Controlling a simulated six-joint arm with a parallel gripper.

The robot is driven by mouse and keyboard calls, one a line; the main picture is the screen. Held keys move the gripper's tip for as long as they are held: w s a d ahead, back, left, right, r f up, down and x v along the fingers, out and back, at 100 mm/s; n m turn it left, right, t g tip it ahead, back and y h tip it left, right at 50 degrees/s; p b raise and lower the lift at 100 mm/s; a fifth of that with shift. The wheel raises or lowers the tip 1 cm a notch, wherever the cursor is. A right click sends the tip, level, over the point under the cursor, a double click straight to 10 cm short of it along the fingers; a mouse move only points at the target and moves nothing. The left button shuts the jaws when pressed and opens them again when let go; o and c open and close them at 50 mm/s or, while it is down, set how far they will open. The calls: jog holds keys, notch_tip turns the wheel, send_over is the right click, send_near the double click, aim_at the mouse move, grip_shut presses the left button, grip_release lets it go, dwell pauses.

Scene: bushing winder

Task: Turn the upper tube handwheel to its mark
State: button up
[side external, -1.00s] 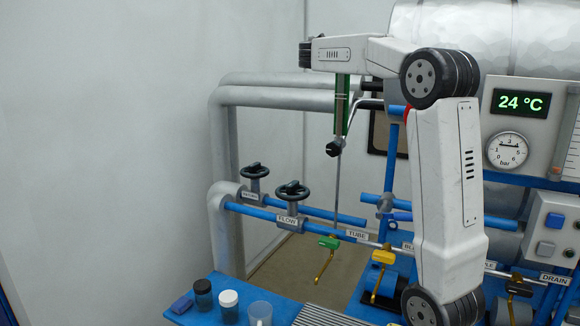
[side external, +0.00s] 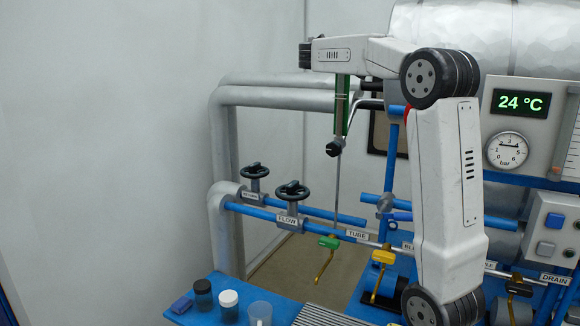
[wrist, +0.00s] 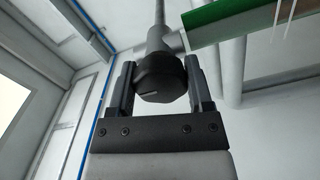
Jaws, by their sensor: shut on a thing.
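In the wrist view, a dark round handwheel (wrist: 160,80) sits between the two fingers of my gripper (wrist: 159,72), which is shut on it. A short light line shows on the handwheel's near face; I cannot tell whether it meets a mark. A grey fitting joins the handwheel to a green-edged tube (wrist: 250,22) at upper right. In the side view, the green tube (side external: 342,105) hangs below my forearm, with a black lower knob (side external: 335,148) at its bottom end. My fingers and the upper handwheel are hidden in that view.
Two black valve wheels, RETURN (side external: 255,170) and FLOW (side external: 292,190), stand on blue pipes to the lower left. A green-handled TUBE valve (side external: 329,243) and a yellow-handled valve (side external: 383,257) sit lower. A display (side external: 520,103) reads 24 °C. Jars (side external: 229,306) stand on the blue bench.

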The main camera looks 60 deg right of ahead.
jog(key=o, duration=1.3)
jog(key=shift+c, duration=0.2)
jog(key=shift+a, duration=0.1)
jog(key=a, duration=0.7)
jog(key=shift+a, duration=0.35)
